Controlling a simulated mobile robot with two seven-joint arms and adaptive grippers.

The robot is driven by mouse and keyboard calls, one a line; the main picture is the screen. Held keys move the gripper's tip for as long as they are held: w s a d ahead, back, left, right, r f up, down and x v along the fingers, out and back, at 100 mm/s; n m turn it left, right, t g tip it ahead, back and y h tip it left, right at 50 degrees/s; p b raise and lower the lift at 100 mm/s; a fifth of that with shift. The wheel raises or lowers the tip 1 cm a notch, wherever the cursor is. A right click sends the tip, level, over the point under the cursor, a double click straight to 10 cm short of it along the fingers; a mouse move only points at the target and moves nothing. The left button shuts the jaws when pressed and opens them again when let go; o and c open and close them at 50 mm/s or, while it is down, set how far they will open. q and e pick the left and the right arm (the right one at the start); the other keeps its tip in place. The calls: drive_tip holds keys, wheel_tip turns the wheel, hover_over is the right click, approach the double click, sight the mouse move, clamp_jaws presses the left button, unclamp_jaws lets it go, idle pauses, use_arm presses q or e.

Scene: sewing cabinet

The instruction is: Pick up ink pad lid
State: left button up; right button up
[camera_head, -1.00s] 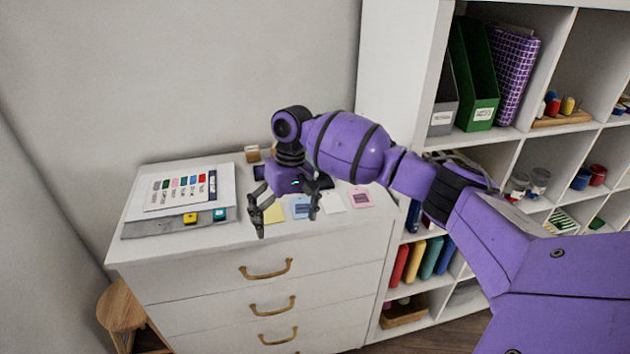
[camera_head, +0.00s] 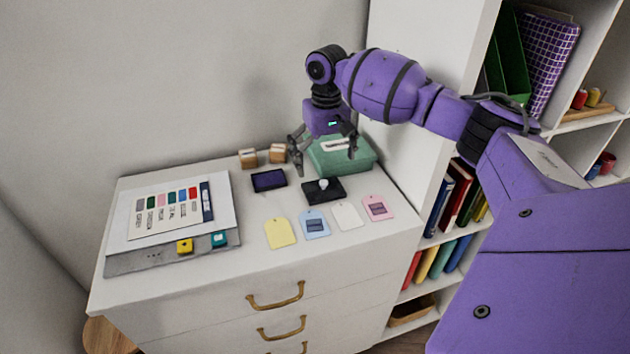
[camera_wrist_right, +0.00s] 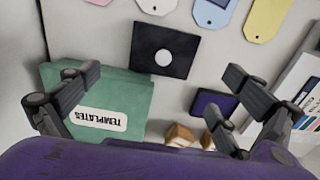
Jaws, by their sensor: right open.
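The ink pad lid (camera_head: 323,191) is a flat black square with a pale round knob. It lies on the white cabinet top, behind the row of tags. The open ink pad (camera_head: 269,180), with a dark purple face, lies to its left. My right gripper (camera_head: 325,160) is open and empty, above and behind the lid, in front of the green box. In the right wrist view the lid (camera_wrist_right: 147,48) lies ahead of the spread fingers (camera_wrist_right: 163,76), apart from them, and the ink pad (camera_wrist_right: 212,104) is near the right finger. My left gripper is not in view.
The green templates box (camera_head: 362,155) stands close behind the lid. Two wooden stamps (camera_head: 278,152) stand at the back. Several tags (camera_head: 314,224) lie in front. A grey board with a colour chart (camera_head: 165,215) is at left. A shelf wall (camera_head: 408,150) bounds the right.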

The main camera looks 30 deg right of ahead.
sight(325, 183)
drive_tip(key=f, duration=0.4)
drive_tip(key=s+f, duration=0.1)
drive_tip(key=f, duration=0.2)
drive_tip(key=shift+a+f, duration=0.1)
drive_tip(key=shift+a, duration=0.2)
drive_tip(key=shift+s, duration=0.1)
drive_tip(key=c, duration=1)
